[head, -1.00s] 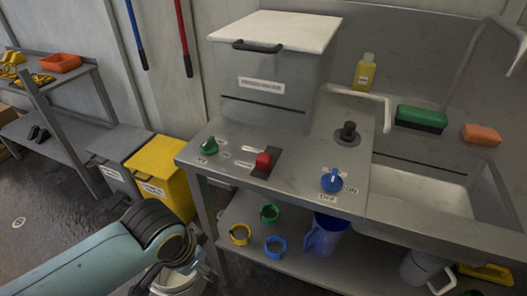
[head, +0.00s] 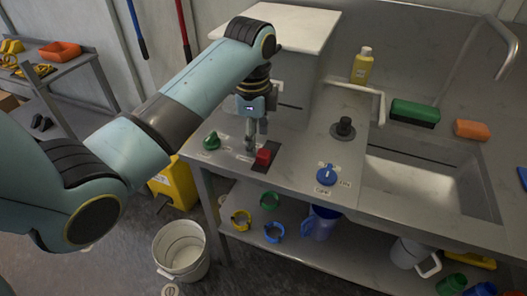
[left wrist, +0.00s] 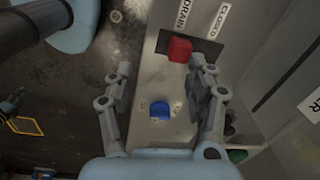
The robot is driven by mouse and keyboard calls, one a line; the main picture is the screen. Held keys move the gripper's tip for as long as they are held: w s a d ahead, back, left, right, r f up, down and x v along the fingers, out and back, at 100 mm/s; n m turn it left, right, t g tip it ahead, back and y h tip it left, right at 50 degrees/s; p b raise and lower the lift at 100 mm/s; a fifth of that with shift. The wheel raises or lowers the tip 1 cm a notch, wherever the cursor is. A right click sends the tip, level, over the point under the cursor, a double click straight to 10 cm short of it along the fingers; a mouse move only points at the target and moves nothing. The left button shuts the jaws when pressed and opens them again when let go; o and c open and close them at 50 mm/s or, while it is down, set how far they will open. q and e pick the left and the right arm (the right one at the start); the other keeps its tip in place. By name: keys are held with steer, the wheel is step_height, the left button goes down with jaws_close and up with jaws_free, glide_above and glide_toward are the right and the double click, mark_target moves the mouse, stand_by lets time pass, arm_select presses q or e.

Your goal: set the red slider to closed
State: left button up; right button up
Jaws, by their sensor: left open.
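The red slider (head: 263,157) is a small red block in a dark slot on the grey counter (head: 293,163). In the left wrist view, the slider (left wrist: 179,50) stands below the DRAIN label (left wrist: 183,14), left of the CLOSED label (left wrist: 207,20). My left gripper (head: 251,146) points down over the counter, just left of the slider in the head view. Its jaws are open and empty. In the left wrist view, the slider shows between the fingertips (left wrist: 161,65), toward the right one. I cannot tell the height gap. My right gripper is out of view.
A green knob (head: 211,141) is left of the slider and a blue knob (head: 327,175) right of it. A black knob (head: 344,128) and a tap stand farther right by the sink (head: 415,185). A grey lidded box (head: 310,70) stands behind.

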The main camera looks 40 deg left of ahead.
mark_target(264, 152)
arm_select(q)
steer(key=w+m, duration=0.1)
steer(key=w, duration=0.1)
steer(key=w+r+m, duration=0.1)
steer(key=w, duration=0.1)
steer(key=shift+a+r+g, duration=0.2)
steer(key=shift+g, duration=0.1)
step_height(264, 152, down, 10)
steer(key=shift+f, duration=0.2)
steer(key=shift+c, duration=0.2)
jaws_close()
